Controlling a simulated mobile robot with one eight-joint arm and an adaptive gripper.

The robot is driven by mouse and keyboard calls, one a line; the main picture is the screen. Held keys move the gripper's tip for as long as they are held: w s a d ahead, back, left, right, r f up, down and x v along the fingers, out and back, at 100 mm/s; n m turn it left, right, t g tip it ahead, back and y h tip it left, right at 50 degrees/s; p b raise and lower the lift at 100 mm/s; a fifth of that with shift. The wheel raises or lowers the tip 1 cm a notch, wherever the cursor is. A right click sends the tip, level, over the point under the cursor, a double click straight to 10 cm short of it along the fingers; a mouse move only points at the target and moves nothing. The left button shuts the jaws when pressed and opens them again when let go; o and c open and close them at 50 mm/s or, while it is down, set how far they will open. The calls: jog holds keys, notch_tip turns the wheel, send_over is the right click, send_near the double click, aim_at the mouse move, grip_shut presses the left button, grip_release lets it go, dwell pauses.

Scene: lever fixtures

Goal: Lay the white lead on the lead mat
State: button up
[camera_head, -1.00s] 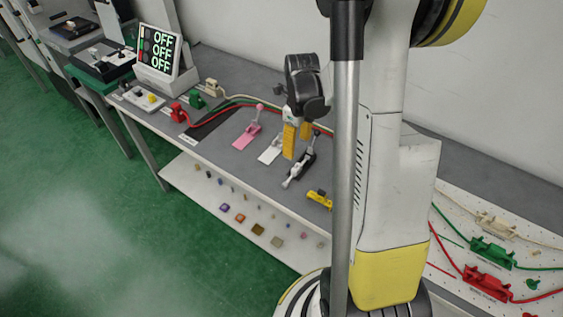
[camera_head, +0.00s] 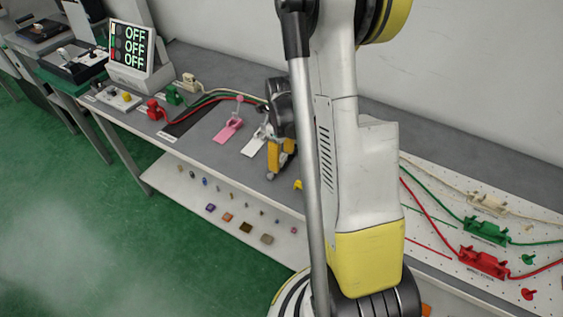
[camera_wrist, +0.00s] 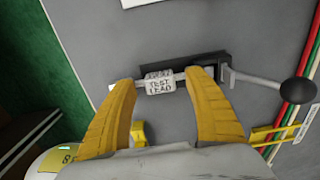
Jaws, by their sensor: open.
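My gripper (camera_wrist: 161,82) is open in the wrist view, its yellow fingers on either side of a pale block (camera_wrist: 159,82) lettered "TEST LEAD". The block sits along a thin grey bar beside a black fixture (camera_wrist: 207,66); I cannot tell whether they are joined. In the head view my gripper (camera_head: 281,158) is low over the bench and hides most of this. A cream plug (camera_head: 190,82) with a pale cable stands at the back left. A dark mat (camera_head: 188,123) lies in front of the cables; its label is too small to read.
A black ball knob (camera_wrist: 298,91) sits near the red and green cables. A pink lever fixture (camera_head: 229,130) and a white fixture (camera_head: 254,144) stand left of my gripper. A yellow piece (camera_wrist: 138,133) is close below the fingers. Several small objects lie on the lower shelf (camera_head: 180,174).

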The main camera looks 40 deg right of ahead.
jog(key=c, duration=1.2)
jog(key=shift+o, duration=0.2)
